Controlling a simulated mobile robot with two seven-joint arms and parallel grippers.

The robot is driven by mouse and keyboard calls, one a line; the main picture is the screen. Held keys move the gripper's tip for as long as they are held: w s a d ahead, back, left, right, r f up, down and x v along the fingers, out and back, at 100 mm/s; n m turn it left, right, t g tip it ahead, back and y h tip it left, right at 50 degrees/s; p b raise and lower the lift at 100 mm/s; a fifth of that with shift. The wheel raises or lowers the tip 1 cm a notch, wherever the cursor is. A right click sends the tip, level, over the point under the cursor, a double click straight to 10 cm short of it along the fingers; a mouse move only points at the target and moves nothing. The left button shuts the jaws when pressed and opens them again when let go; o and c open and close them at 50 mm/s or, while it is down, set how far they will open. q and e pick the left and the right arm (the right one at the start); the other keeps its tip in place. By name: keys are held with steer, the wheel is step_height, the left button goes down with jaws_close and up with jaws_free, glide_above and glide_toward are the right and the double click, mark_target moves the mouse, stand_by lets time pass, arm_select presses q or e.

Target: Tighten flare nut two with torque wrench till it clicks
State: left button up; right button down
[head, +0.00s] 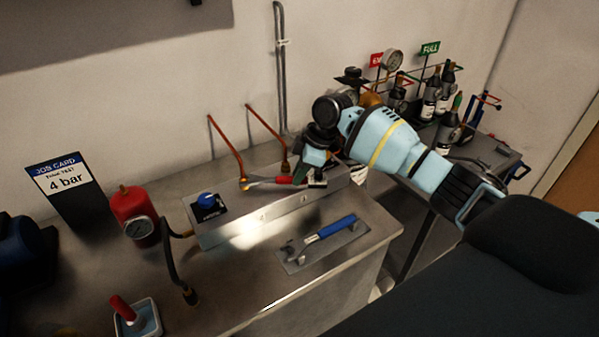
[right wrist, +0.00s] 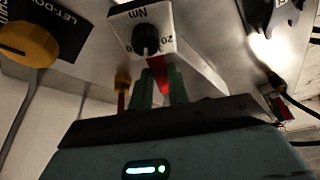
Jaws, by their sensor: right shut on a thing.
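The torque wrench (head: 268,181) has a red handle and a bright metal shaft. It lies roughly level over the box. Its head end is at the brass flare nut (head: 244,183) at the foot of the left copper pipe; I cannot tell if it is fully seated. A second flare nut (head: 285,167) is at the foot of the right pipe. My right gripper (head: 301,173) is shut on the red handle. In the right wrist view its green fingers (right wrist: 160,85) close around the red handle, beside a white dial block (right wrist: 143,28) marked Nm. My left gripper is out of view.
A blue-handled wrench (head: 331,228) lies on a holder plate in front. A red cylinder with gauge (head: 134,214), a job card reading 4 bar (head: 66,187) and a small tray (head: 138,319) are at left. Bottles and gauges (head: 431,103) stand behind my right arm.

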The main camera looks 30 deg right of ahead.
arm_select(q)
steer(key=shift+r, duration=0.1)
arm_select(e)
steer(key=shift+r, duration=0.1)
stand_by(0.4)
steer(key=shift+s+a+m+p, duration=0.55)
steer(key=shift+s+m+p, duration=0.05)
steer(key=shift+s+m, duration=0.1)
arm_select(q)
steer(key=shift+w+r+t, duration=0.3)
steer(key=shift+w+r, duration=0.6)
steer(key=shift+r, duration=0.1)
arm_select(e)
steer(key=shift+s+a+m+t+h, duration=0.3)
steer(key=shift+s+a+m+t, duration=0.15)
steer(key=shift+s+m, duration=0.15)
steer(key=shift+s+a+f+m+h, duration=0.25)
steer(key=shift+s+a+m+h, duration=0.05)
steer(key=shift+s+a+m, duration=0.35)
stand_by(0.4)
steer(key=shift+s+a+m+t+h, duration=0.2)
steer(key=shift+s+a+m, duration=0.25)
steer(key=shift+a+m, duration=0.2)
steer(key=shift+s+a+m+t+h, duration=0.15)
steer(key=shift+s+a+m, duration=0.25)
steer(key=shift+a+m, duration=0.25)
stand_by(1.2)
